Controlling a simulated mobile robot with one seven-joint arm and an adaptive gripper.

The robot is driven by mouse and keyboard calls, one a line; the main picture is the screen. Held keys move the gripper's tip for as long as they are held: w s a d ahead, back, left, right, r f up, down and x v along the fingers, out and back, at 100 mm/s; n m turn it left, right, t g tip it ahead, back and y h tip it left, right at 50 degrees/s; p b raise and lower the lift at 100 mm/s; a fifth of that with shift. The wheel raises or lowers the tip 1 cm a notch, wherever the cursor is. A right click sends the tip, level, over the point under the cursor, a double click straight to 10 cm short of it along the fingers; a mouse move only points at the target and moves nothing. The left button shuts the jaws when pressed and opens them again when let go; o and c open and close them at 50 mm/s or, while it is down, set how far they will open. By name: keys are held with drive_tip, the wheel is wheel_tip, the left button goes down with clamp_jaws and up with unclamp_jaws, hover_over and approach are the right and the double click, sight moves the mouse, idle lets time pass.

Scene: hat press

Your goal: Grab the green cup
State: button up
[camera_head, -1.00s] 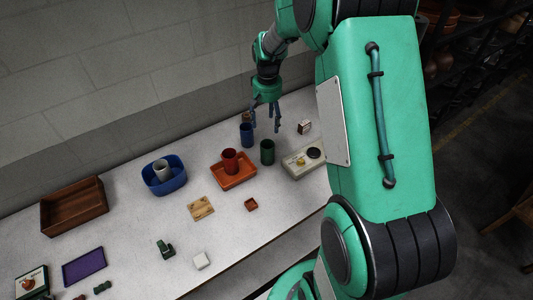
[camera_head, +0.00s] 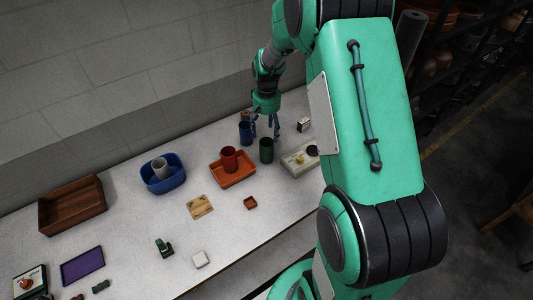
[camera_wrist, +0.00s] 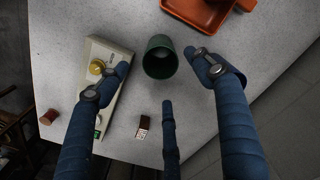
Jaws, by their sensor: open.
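The green cup (camera_head: 266,150) stands upright on the white table, right of the orange tray (camera_head: 243,178) with the red cup (camera_head: 229,158). In the wrist view the green cup (camera_wrist: 160,60) opens toward the camera, beyond and between the spread fingers. My gripper (camera_head: 264,132) is open and empty, just behind the green cup and close to the blue cup (camera_head: 245,133). It also shows in the wrist view (camera_wrist: 168,80), with blue fingers to the left and right and a third one below. I see no finger clearly touching the green cup.
A pale box with a knob (camera_head: 298,160) stands just right of the green cup. A small box (camera_head: 303,125) is behind it. A blue tray with a grey cup (camera_head: 163,187) and a wooden tray (camera_head: 72,218) stand to the left.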

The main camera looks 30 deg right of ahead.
sight(266, 143)
drive_tip(key=shift+f, duration=1.1)
drive_tip(key=shift+f, duration=0.15)
drive_tip(key=shift+f+b, duration=0.6)
drive_tip(key=shift+f, duration=1.9)
drive_tip(key=c, duration=1.7)
drive_tip(key=shift+o, duration=0.2)
drive_tip(key=shift+r, duration=0.1)
